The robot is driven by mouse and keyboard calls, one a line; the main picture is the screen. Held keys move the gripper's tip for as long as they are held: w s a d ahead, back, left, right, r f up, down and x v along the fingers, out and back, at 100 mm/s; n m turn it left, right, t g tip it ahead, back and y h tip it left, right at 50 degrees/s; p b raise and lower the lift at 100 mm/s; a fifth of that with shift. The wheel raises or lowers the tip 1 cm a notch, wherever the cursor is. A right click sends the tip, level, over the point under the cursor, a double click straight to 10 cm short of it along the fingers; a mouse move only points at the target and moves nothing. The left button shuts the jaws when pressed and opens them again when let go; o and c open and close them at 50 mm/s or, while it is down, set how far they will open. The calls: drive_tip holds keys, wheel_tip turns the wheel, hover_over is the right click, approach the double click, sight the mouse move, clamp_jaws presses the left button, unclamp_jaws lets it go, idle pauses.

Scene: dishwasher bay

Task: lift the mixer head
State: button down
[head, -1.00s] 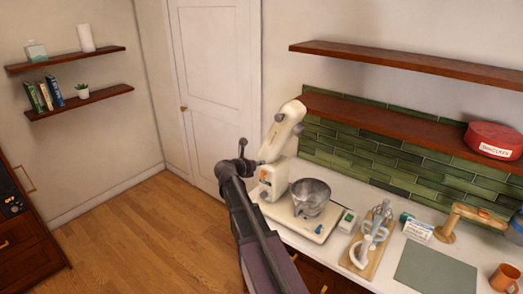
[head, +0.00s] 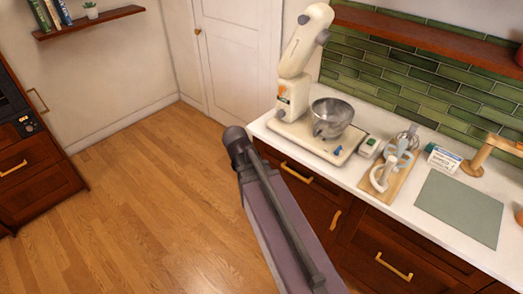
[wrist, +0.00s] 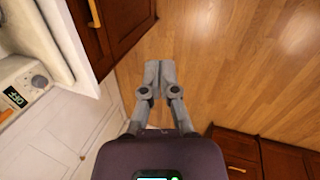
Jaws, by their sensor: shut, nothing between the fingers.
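The cream stand mixer (head: 290,95) stands on the counter in the head view. Its head (head: 305,42) is tilted up steeply, clear of the metal bowl (head: 331,117), which sits on the mixer's base (head: 310,140). In the wrist view, part of the mixer (wrist: 22,92) shows at the left edge, with a small display reading OFF and a grey knob. My gripper (wrist: 160,68) is shut and empty, over the wooden floor and apart from the mixer. It is not visible in the head view, where only my arm shows.
Right of the mixer are a small device (head: 368,146), a wooden board (head: 390,178) with utensils, a grey-green mat (head: 460,208) and a wooden stand (head: 490,150). A shelf (head: 420,35) hangs above. The floor (head: 140,200) at left is clear.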

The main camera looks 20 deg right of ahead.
drive_tip(key=s+a+f+m+g+y+b, duration=0.1)
drive_tip(key=s+a+f+m+y+b, duration=0.2)
drive_tip(key=s+a+f+m, duration=0.2)
drive_tip(key=shift+s+a+f+m+b, duration=0.35)
drive_tip(key=shift+s+a, duration=0.3)
drive_tip(key=shift+a, duration=0.4)
drive_tip(key=shift+s, duration=0.1)
